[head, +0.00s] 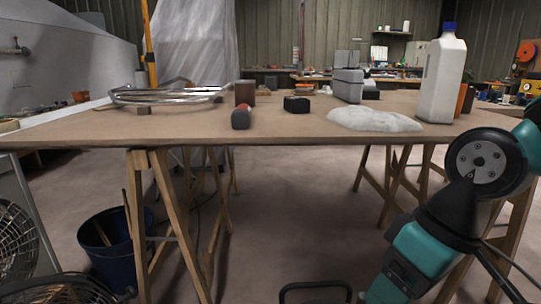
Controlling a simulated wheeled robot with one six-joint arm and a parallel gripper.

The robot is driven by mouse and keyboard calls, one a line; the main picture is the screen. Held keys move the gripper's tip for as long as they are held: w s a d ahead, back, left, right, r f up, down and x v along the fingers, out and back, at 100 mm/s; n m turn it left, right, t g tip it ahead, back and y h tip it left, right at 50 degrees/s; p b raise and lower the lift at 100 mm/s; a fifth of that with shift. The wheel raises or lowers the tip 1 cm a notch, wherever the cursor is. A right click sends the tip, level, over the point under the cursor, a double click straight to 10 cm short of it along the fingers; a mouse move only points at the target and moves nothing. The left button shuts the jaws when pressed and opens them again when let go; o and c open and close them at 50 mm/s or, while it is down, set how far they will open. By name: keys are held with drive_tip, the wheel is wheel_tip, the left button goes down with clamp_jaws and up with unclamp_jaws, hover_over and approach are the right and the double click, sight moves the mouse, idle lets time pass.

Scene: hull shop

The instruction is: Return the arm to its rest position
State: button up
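My arm (414,255), teal and black, is folded at the right side of the head view, in front of the table's right end. Its round black joint (482,162) stands a little below the table top's height, and a teal link slopes from there down to the lower edge. I cannot make out the fingers of my gripper in this view, nor anything held in it. The arm overlaps the right trestle in the picture and appears nearer than the table.
A brown table (260,126) on wooden trestles spans the view. On it are a white bottle (441,82), a whitish mound (375,121), a grey case (347,86), a dark block (297,105) and metal tubing (170,95). A blue bucket (112,255) and fan (17,243) stand left.

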drive_tip(key=s+r, duration=0.2)
drive_tip(key=s, duration=0.4)
wheel_tip(320, 180, up, 38)
drive_tip(key=p, duration=3.8)
drive_tip(key=shift+w+a, duration=0.25)
drive_tip(key=shift+a, duration=0.2)
drive_tip(key=shift+f, duration=0.15)
